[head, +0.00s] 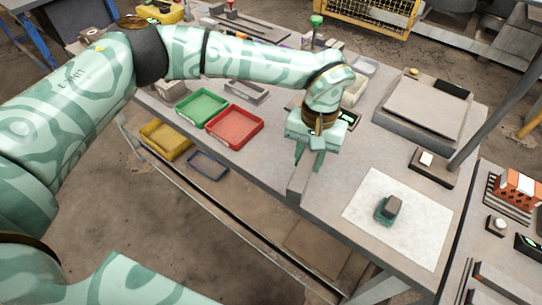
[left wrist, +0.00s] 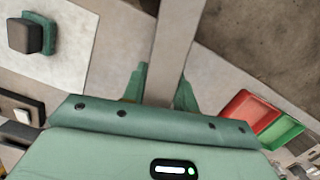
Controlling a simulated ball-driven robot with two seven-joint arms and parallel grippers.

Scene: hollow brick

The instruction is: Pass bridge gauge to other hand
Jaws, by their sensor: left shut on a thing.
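The bridge gauge (head: 300,184) appears to be the long, plain grey bar held in my left gripper (head: 310,155). The bar points down toward the front edge of the workbench in the head view. In the left wrist view the bridge gauge (left wrist: 176,40) runs up between the two green fingers of my left gripper (left wrist: 160,88), which is shut on it. Its far end runs out of that view, and its held end is partly hidden by the gripper. My right gripper is in neither view.
A white sheet (head: 420,240) bears a dark block on a green base (head: 388,209), right of the bar. A red tray (head: 234,126), green tray (head: 202,106) and yellow tray (head: 165,140) are to the left. A grey plate (head: 428,104) lies behind.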

